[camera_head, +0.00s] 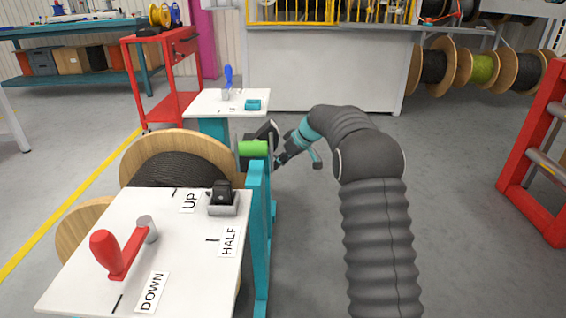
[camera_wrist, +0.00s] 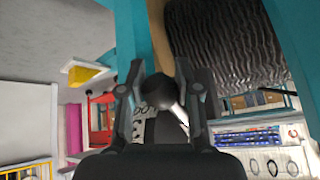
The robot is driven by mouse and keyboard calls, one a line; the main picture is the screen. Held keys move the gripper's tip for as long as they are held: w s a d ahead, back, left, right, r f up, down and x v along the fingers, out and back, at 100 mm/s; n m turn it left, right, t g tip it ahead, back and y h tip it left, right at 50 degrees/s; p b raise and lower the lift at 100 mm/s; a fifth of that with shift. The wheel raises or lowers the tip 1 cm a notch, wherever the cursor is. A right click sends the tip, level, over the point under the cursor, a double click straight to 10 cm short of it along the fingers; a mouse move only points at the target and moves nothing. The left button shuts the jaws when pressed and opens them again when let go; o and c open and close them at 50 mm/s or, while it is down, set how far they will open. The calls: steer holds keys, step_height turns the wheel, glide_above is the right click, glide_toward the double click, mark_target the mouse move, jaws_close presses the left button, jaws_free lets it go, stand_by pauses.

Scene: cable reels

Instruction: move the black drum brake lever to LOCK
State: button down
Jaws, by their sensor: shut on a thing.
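The black drum brake lever shows in the wrist view as a round black knob (camera_wrist: 158,90) on a silver rod (camera_wrist: 180,114). My gripper (camera_wrist: 159,80) has a finger on either side of the knob and is shut on it. A white label (camera_wrist: 143,125) with dark letters lies below the knob, mostly covered by my gripper, so I cannot read it in full. In the head view my gripper (camera_head: 271,137) is beside the teal stand, at the right of the drum of black cable (camera_head: 178,168). The lever's exact angle cannot be told.
A green cylinder (camera_head: 252,148) sits close left of my gripper. A white panel (camera_head: 80,262) in front carries a red lever (camera_head: 110,254) and UP, HALF and DOWN labels. A smaller panel (camera_head: 205,102) with a blue lever (camera_head: 228,76) stands behind.

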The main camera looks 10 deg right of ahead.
steer(key=shift+s+a+f, duration=0.1)
steer(key=shift+a+f, duration=0.05)
steer(key=shift+a, duration=0.25)
stand_by(0.3)
steer(key=c, duration=1)
jaws_free()
steer(key=shift+a, duration=0.1)
steer(key=shift+o, duration=1.1)
steer(key=shift+a, duration=0.15)
steer(key=shift+d, duration=0.4)
steer(key=shift+d+r, duration=0.15)
steer(key=shift+r, duration=0.05)
steer(key=v, duration=1.1)
steer(key=shift+r, duration=0.3)
steer(key=shift+s, duration=0.1)
